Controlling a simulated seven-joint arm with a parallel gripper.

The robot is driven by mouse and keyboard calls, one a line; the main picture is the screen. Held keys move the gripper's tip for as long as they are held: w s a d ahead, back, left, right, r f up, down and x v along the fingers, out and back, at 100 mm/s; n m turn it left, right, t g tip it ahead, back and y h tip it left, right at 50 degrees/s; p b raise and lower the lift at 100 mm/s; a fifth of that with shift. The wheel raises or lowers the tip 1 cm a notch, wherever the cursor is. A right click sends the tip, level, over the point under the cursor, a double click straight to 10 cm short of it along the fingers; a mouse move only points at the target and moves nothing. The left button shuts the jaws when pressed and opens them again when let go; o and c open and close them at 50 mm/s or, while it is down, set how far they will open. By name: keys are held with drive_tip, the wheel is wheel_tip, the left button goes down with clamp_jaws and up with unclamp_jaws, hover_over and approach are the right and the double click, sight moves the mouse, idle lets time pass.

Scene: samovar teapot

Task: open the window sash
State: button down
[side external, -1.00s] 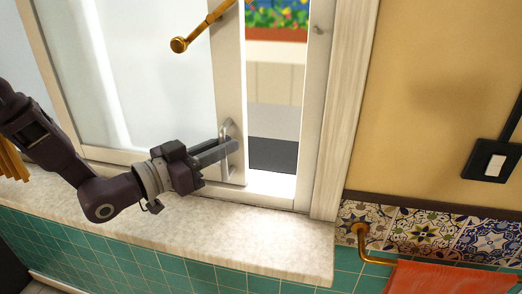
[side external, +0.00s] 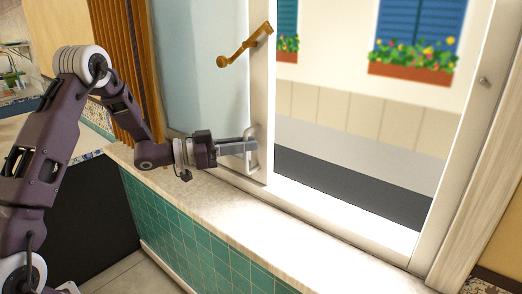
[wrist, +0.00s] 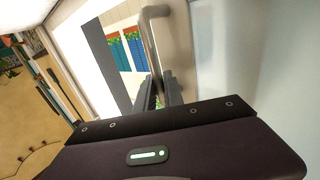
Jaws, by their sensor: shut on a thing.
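The window sash (side external: 263,100) is a white frame with pale frosted glass, standing to the left of a wide gap that opens onto the outside. A metal bar handle (side external: 249,162) is fixed low on its right-hand upright. My gripper (side external: 254,146) is shut on the handle, its fingers reaching across it from the left. In the wrist view the handle (wrist: 151,42) rises from between my fingers (wrist: 160,92), and the fingertips are partly hidden by the gripper body.
A brass latch lever (side external: 243,47) sits above the handle. The pale stone sill (side external: 185,195) runs below the sash over green tiles (side external: 180,235). The white window jamb (side external: 455,130) stands at right. Flower boxes (side external: 410,72) show outside.

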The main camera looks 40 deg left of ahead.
drive_tip(key=shift+w+a, duration=0.1)
drive_tip(key=shift+a, duration=0.45)
drive_tip(key=c, duration=1.5)
unclamp_jaws()
drive_tip(key=shift+o, duration=0.2)
drive_tip(key=v, duration=0.7)
